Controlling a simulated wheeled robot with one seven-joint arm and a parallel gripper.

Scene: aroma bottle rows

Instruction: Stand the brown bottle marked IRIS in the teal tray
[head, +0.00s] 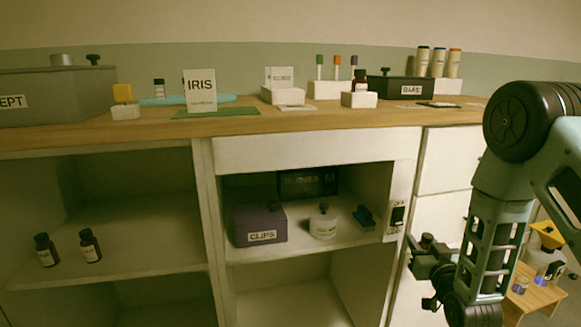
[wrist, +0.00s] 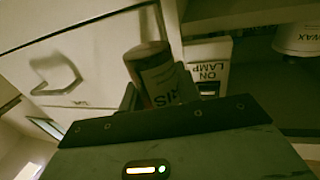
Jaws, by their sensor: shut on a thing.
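My gripper (head: 425,257) is in front of the white cabinet, below counter height, right of the open shelf. It is shut on a brown bottle (wrist: 148,58), held between the fingers in the wrist view (wrist: 160,97). The teal tray (head: 224,98) lies on the counter at left, partly hidden behind a white card (head: 200,91) reading IRIS. A small dark-capped bottle (head: 159,88) stands at the tray.
Two brown bottles (head: 45,250) (head: 90,245) stand on the left shelf, labels unreadable. The middle shelf holds a purple CLIPS box (head: 260,223) and a white jar (head: 323,222). On the counter, another brown bottle (head: 360,80) stands at a white block, near a dark box (head: 400,89).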

